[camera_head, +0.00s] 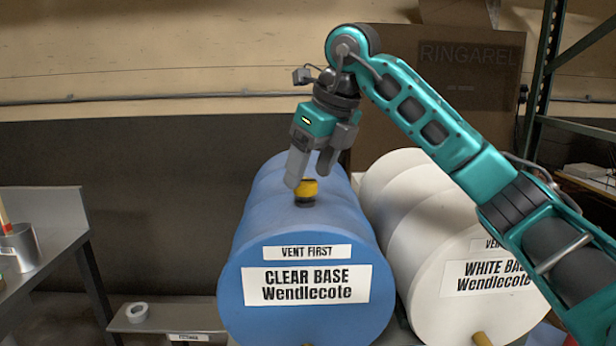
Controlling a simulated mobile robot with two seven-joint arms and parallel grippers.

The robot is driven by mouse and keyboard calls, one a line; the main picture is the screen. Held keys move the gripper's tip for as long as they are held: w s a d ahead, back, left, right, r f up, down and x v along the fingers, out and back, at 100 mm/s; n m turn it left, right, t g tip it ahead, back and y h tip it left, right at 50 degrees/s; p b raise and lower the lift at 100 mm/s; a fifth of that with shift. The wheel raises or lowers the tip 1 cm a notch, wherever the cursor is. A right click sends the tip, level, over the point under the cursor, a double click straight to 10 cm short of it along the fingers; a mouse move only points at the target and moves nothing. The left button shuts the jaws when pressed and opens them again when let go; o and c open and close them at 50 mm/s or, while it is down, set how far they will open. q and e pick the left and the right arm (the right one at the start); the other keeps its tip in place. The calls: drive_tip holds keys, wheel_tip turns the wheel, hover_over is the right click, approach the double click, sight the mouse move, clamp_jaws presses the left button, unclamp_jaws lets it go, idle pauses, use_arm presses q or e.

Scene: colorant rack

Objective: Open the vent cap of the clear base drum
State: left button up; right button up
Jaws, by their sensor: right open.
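The clear base drum (258,227) is blue and lies on its side in the middle, with labels "VENT FIRST" and "CLEAR BASE Wendlecote" on its front end. Its vent cap (306,188) is yellow over a dark neck and stands on top of the drum. My right gripper (308,182) is open and points down, with its fingers at the cap. One finger overlaps the cap's left side in the picture; I cannot tell whether it touches. My left gripper is not in view.
The white base drum (420,262) lies close to the right, partly behind my right arm. A metal bench with a pot (22,250) stands at the left. A low shelf (180,316) holds a white ring (137,312). A cardboard box (470,75) stands behind.

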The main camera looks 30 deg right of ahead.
drive_tip(key=shift+x, duration=0.75)
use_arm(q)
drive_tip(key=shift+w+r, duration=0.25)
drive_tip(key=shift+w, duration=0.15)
use_arm(e)
drive_tip(key=shift+w+f, duration=0.1)
drive_tip(key=shift+c, duration=0.3)
drive_tip(key=c, duration=1)
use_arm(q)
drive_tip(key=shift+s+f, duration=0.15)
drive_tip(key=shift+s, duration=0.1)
